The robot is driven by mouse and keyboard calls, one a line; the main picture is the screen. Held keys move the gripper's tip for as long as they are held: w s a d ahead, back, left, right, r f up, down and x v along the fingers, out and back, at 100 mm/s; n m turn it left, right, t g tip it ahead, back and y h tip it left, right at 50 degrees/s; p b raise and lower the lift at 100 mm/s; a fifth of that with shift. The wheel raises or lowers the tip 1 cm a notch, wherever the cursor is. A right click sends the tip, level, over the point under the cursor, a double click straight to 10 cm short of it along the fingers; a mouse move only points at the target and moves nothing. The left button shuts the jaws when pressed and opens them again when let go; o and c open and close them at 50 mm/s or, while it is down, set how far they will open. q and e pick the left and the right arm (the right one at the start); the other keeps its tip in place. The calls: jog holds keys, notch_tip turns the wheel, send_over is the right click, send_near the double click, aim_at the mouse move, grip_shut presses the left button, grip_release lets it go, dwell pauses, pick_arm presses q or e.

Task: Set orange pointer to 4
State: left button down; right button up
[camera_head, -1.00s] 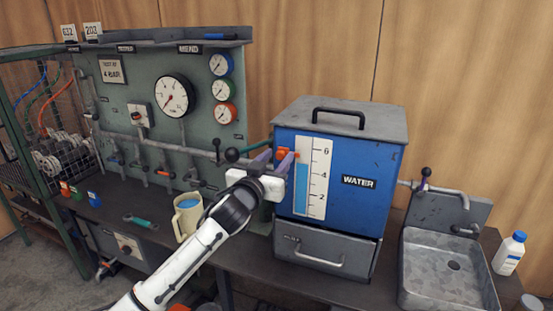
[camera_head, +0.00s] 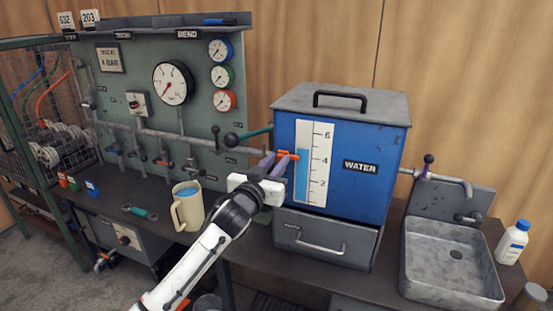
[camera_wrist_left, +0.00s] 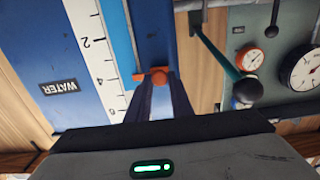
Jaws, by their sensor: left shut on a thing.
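The orange pointer (camera_head: 288,156) sits at the left side of the white scale (camera_head: 327,135) on the front of the blue water tank (camera_head: 370,145). Its tip is about level with the 4. My left gripper (camera_head: 277,162) is shut on the pointer's knob, with its purple fingers reaching in from below left. The left wrist view shows the pointer (camera_wrist_left: 152,76) between the fingertips (camera_wrist_left: 160,84), close to the level of the 4. A light blue level strip (camera_head: 302,175) runs beside the scale. My right gripper is not in view.
A gauge panel (camera_head: 130,75) with valves and pipes stands left of the tank. A beige jug (camera_head: 188,212) stands on the bench near my left arm. A metal sink (camera_head: 440,285) and a white bottle (camera_head: 511,243) are at the right.

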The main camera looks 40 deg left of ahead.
pick_arm(q)
jog(key=c, duration=1.6)
grip_release()
jog(key=v, duration=1)
jog(key=shift+s+b, duration=0.2)
jog(key=shift+b, duration=0.15)
